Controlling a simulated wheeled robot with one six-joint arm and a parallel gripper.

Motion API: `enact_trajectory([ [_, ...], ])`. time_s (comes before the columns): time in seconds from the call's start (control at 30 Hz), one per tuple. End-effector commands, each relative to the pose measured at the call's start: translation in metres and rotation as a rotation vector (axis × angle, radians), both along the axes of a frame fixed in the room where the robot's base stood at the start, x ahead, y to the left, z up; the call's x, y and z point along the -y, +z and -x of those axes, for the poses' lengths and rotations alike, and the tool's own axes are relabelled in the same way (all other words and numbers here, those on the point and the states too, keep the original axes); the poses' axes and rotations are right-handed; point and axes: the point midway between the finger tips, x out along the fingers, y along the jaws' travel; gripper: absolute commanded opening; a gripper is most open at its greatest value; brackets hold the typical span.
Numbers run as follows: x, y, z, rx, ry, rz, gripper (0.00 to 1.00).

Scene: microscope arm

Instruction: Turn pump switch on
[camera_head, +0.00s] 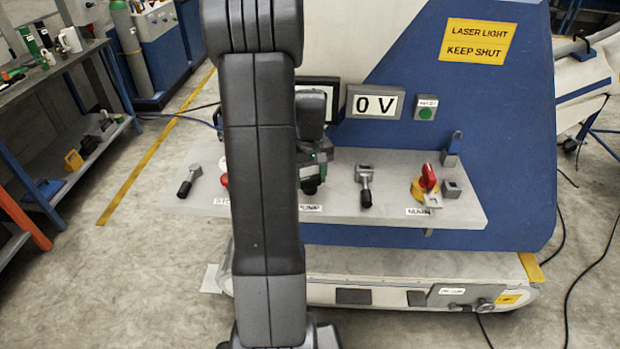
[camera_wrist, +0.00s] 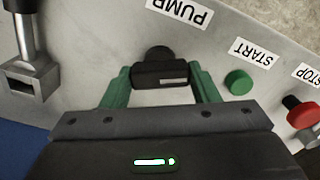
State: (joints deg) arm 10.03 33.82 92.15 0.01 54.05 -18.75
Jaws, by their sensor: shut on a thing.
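The pump switch (camera_wrist: 158,70) is a black rotary knob on the grey panel, beside the label PUMP (camera_wrist: 180,11) in the wrist view. My gripper (camera_wrist: 160,88) has its two green fingers on either side of the knob and is shut on it. In the head view my gripper (camera_head: 312,172) reaches down to the panel just above the PUMP label (camera_head: 310,208). There my arm and gripper hide most of the switch. The exact turn position of the knob cannot be told.
A green START button (camera_wrist: 238,81) and a red STOP button (camera_wrist: 301,110) sit close by on the panel. A lever (camera_head: 365,186) stands right of my gripper, and a red-and-yellow MAIN switch (camera_head: 427,182) farther right. A display (camera_head: 375,104) reads 0 V.

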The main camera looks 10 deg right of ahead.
Motion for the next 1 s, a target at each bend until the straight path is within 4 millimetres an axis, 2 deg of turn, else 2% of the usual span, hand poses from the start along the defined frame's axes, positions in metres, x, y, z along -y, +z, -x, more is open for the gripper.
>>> enact_trajectory([
  [0.2,0.0003,0.0005,-0.0006,0.002,-0.183,0.001,0.32],
  [0.5,0.0003,0.0009,-0.0006,0.002,-0.364,0.001,0.32],
  [1.0,0.0004,0.0013,-0.0008,0.003,-0.449,0.001,0.32],
])
